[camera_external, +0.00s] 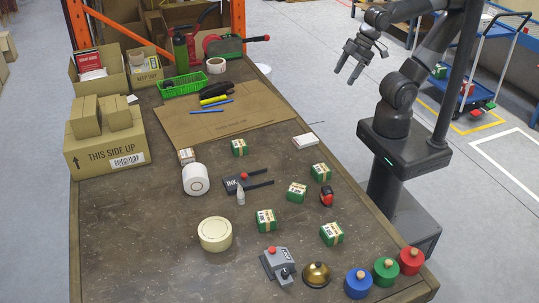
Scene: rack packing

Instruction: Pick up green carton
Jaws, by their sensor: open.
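Several small green cartons with light bands stand apart on the brown table. One green carton (239,148) is by the front edge of the flat cardboard. Another green carton (320,171) is near the table's right edge, and a green carton (296,192) is left of it. A green carton (266,220) and a green carton (331,234) are nearer the camera. My gripper (344,76) is open and empty, raised at the upper right, well away from all the cartons. Nothing hides them.
A white roll (195,179), a cream tape roll (214,234), an ink pad (232,185) and a small red-black object (326,195) lie among the cartons. A grey device (277,265) and brass bell (317,275) stand in front. Cardboard boxes (106,150) line the left. The front-left tabletop is clear.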

